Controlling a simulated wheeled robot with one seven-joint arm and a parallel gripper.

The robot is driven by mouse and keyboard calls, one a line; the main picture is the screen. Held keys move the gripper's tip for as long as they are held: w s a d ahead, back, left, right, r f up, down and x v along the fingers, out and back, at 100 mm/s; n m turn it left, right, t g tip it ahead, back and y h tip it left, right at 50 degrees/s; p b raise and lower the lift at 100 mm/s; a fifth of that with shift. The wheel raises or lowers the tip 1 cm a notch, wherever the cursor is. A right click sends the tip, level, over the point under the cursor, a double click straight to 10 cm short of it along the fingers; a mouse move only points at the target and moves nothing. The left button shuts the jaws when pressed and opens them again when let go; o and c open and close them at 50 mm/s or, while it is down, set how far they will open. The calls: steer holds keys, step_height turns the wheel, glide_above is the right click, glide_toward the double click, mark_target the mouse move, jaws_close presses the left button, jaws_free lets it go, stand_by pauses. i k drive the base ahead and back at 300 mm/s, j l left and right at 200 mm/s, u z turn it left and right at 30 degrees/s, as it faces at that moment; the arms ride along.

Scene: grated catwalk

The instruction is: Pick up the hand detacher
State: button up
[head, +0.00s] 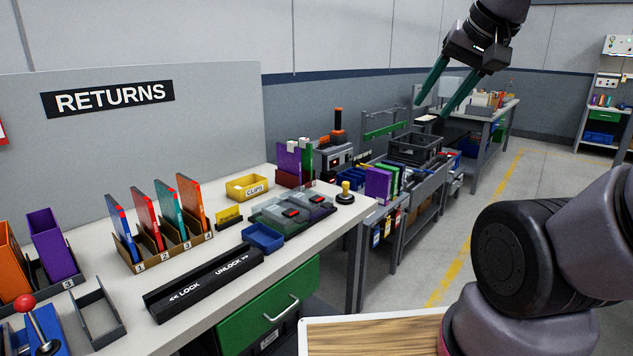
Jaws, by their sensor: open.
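A small black round base with a yellow knob on top (345,194) stands upright at the right end of the white table (215,290). It looks most like the hand detacher, though no label shows on it. A long black bar marked LOCK and UNLOCK (205,283) lies near the table's front edge. My gripper (432,106) is in the upper right of the head view, with two long green fingers spread apart and nothing between them. In the picture it is above and to the right of the knobbed piece, well apart from it.
Grey devices (290,212), a blue tray (263,238) and a yellow bin (247,186) crowd the left of the knobbed piece. Numbered slots hold coloured cases (163,213). A purple case (288,160) stands behind. A lower bench with a black crate (415,150) is beyond.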

mark_target(344, 196)
steer(key=i+l+u, duration=0.15)
steer(key=i+l, duration=0.2)
steer(key=i, duration=0.15)
steer(key=i+l+u, duration=0.15)
steer(key=i+l, duration=0.2)
steer(key=i, duration=0.15)
